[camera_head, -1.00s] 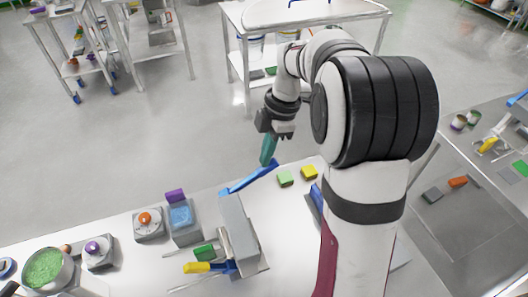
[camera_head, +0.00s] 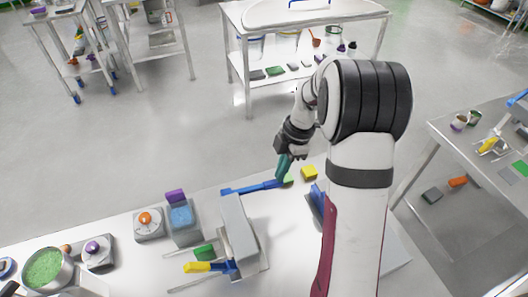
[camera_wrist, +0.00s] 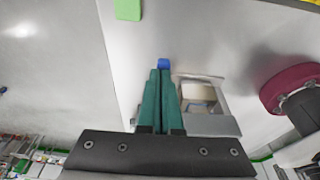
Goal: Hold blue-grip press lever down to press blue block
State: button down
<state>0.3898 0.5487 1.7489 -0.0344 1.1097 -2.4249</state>
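The press (camera_head: 238,228) is a grey upright housing on the bench with a blue lever (camera_head: 250,188) at its top, which lies close to level and points right. My gripper (camera_head: 282,180) is at the lever's free end, fingers pointing down. In the wrist view its two teal fingers (camera_wrist: 160,75) are together, with the blue lever end (camera_wrist: 164,63) just beyond their tips. The fingers appear to rest against the lever, not around it. I cannot make out a blue block under the press.
A light green block (camera_head: 289,178) is beside my fingertips and a yellow block (camera_head: 309,172) is right of it. A yellow-grip handle (camera_head: 198,267) and a green block (camera_head: 204,252) lie left of the press. A blue object (camera_head: 317,198) is partly hidden by my arm.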

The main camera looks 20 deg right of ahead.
jog(key=shift+s+d+f, duration=0.15)
jog(key=shift+f, duration=0.45)
dwell(1.3)
dwell(1.1)
jog(key=d+r, duration=0.8)
jog(key=r, duration=0.2)
jog(key=shift+d+r, duration=0.15)
jog(key=shift+r, duration=0.25)
